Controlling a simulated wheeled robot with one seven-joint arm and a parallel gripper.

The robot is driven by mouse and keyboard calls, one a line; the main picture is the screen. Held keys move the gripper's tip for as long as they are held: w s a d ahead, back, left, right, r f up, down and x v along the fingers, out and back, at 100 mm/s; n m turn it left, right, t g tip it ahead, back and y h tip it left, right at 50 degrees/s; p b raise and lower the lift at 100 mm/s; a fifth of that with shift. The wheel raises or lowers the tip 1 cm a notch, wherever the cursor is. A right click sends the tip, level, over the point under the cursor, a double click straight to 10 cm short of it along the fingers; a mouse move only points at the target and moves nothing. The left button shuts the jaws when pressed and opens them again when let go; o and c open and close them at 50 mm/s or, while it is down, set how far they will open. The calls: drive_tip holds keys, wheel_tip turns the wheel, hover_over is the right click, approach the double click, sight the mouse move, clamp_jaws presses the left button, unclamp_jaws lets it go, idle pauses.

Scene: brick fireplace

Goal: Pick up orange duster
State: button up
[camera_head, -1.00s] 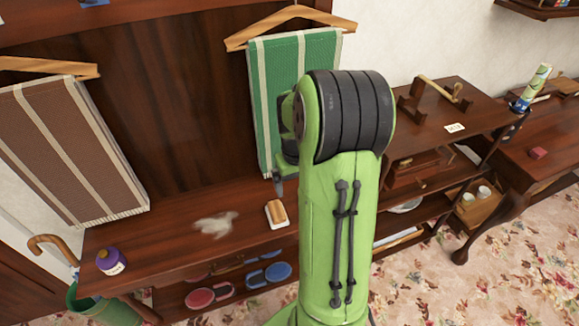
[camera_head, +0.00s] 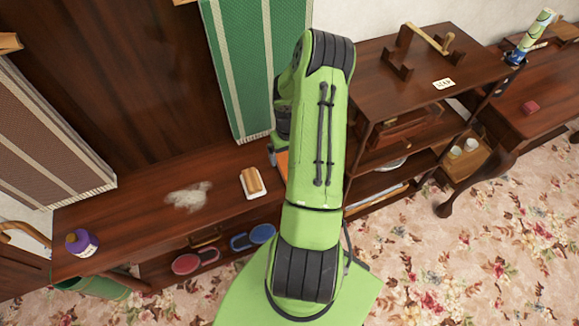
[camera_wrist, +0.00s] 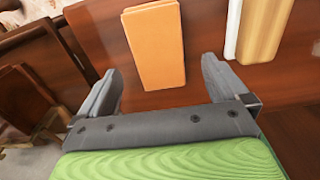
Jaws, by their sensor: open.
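The orange duster (camera_wrist: 155,45) is a flat orange block lying on the dark wooden bench, in the upper middle of the wrist view. In the head view only a sliver of the orange duster (camera_head: 283,163) shows beside my arm, which hides the rest. My gripper (camera_wrist: 160,68) is open and empty. Its two fingers point towards the duster's near end, one on each side in the picture, and the duster appears to lie beyond and below them. In the head view my gripper is mostly hidden behind my arm.
A white-and-tan brush (camera_head: 253,183) lies left of the duster; it is at upper right in the wrist view (camera_wrist: 262,28). Grey dust (camera_head: 188,197) and a purple bottle (camera_head: 81,243) are farther left. A green striped towel (camera_head: 240,65) hangs behind. A shelf unit (camera_head: 400,75) stands right.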

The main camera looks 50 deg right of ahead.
wheel_tip(320, 180, down, 5)
drive_tip(key=shift+s+d+r, duration=0.1)
drive_tip(key=shift+c, duration=0.3)
drive_tip(key=c, duration=1)
drive_tip(key=shift+r, duration=0.15)
drive_tip(key=shift+c, duration=0.2)
wheel_tip(320, 180, up, 10)
drive_tip(key=shift+p, duration=0.4)
